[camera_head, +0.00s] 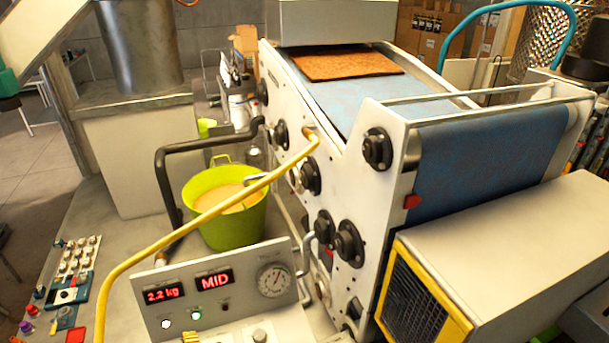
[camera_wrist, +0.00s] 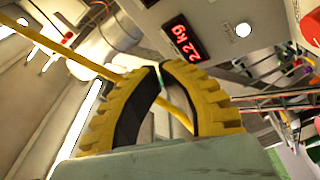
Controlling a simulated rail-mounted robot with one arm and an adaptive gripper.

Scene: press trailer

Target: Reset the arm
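My gripper (camera_wrist: 163,67) shows in the wrist view, with two ribbed yellow fingers lined with black pads on a grey-green base. Its fingers curve inward and their tips nearly meet, with only a thin gap and nothing held at the tips. A yellow rail (camera_wrist: 75,60) runs behind the fingers and shows through the space between them; I see no sign of a grip on it. A red "2.2 kg" display (camera_wrist: 185,38) lies beyond the fingertips.
The head view shows a control panel (camera_head: 238,305), a curved yellow rail (camera_head: 215,211), a black bent pipe (camera_head: 165,170), and a green bucket (camera_head: 222,235) of tan material. A white press (camera_head: 375,200) with a blue belt (camera_head: 490,160) carries a brown slab (camera_head: 345,64). Open floor lies at left.

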